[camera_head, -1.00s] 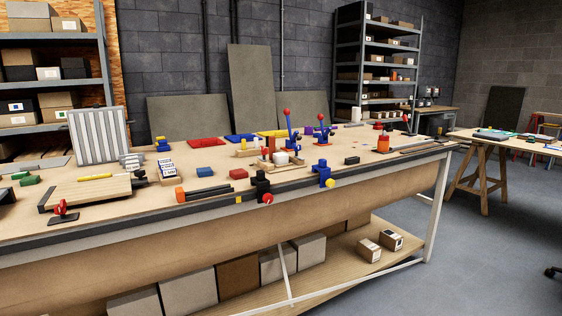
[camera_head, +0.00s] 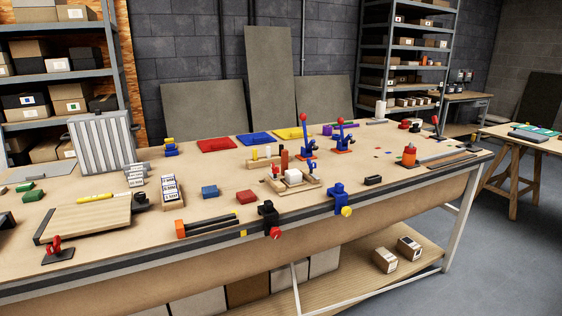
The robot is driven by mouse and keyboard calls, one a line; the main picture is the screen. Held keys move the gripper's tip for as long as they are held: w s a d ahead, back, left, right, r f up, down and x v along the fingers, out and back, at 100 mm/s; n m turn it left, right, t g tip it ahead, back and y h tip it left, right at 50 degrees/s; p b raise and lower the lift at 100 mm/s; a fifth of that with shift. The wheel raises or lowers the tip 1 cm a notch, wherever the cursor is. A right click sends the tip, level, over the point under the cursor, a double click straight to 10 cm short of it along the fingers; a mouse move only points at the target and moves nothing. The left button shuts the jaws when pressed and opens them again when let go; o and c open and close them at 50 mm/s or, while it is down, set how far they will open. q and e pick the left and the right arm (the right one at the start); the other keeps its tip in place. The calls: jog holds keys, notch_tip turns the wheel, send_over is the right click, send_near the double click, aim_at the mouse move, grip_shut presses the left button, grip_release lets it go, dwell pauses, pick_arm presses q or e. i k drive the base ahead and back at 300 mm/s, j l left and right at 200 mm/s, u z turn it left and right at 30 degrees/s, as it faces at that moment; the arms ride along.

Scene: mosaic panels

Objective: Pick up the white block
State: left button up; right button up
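A white block (camera_head: 293,176) sits on a small wooden fixture (camera_head: 291,193) near the middle of the long workbench. Small red parts stand beside it on the fixture. A reddish-brown upright piece and a wooden strip with a yellow piece stand just behind it. Neither of my grippers shows in the head view.
Grey floor is free at the right.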

aim_at(294, 177)
jog(key=i+l+u, duration=0.35)
jog(key=i+l, duration=0.3)
jog(key=i, duration=0.2)
jog(key=i+l+u, duration=0.3)
jog(key=i+l, duration=0.45)
jog(key=l, duration=0.05)
